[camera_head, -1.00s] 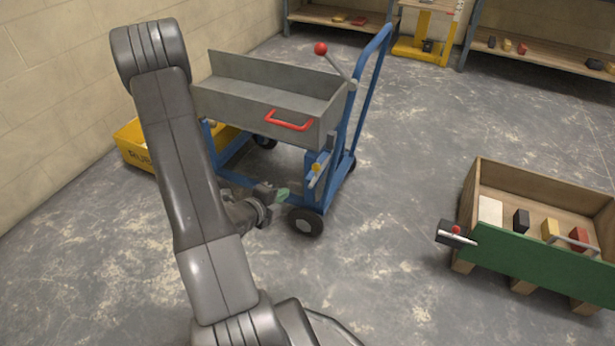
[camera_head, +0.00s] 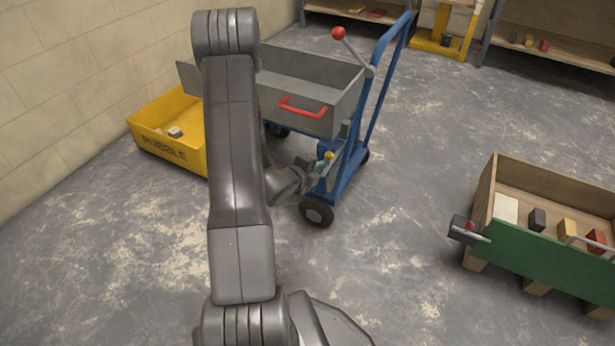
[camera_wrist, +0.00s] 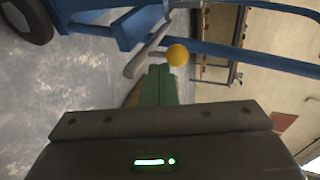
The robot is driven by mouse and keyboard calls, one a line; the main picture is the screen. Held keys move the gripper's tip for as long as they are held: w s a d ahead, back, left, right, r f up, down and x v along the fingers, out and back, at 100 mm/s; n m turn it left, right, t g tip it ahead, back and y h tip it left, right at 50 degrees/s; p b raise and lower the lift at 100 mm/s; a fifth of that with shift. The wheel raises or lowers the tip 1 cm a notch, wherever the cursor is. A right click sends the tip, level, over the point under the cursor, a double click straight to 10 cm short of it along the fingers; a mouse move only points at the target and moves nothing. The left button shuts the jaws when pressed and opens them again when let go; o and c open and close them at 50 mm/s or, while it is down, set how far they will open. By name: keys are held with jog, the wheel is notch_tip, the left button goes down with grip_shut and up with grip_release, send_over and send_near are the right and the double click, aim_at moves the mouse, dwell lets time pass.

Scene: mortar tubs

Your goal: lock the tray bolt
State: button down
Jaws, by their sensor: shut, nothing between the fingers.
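The tray bolt shows as a grey rod with a yellow knob (camera_head: 328,156) on the blue trolley frame, below the right end of the grey tray (camera_head: 310,82). My gripper (camera_head: 312,168) is beside the bolt, partly merged with it in the head view. In the wrist view the yellow knob (camera_wrist: 177,55) and grey bolt rod (camera_wrist: 146,54) lie just beyond the green fingertips (camera_wrist: 160,72). My gripper is shut and empty. I cannot tell whether the fingers touch the bolt. The bolt's far end is unclear.
The blue trolley (camera_head: 345,180) has black wheels and a red-knobbed lever (camera_head: 338,33). A yellow rubble tub (camera_head: 170,130) stands at left. A wooden box with a green front (camera_head: 540,262) stands at right. The floor between trolley and box is clear.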

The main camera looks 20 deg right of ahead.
aim_at(326, 154)
jog(key=shift+w+d+r, duration=0.2)
jog(key=shift+w+d, duration=0.25)
jog(key=shift+d, duration=0.25)
jog(key=w+d+b, duration=0.1)
jog(key=d, duration=0.1)
jog(key=w+d+b, duration=0.1)
jog(key=w+d, duration=0.1)
jog(key=shift+w+f, duration=0.1)
jog(key=shift+w, duration=0.1)
jog(key=shift+w+d, duration=0.1)
jog(key=shift+w, duration=0.05)
jog(key=shift+r, duration=0.2)
jog(key=shift+f, duration=0.1)
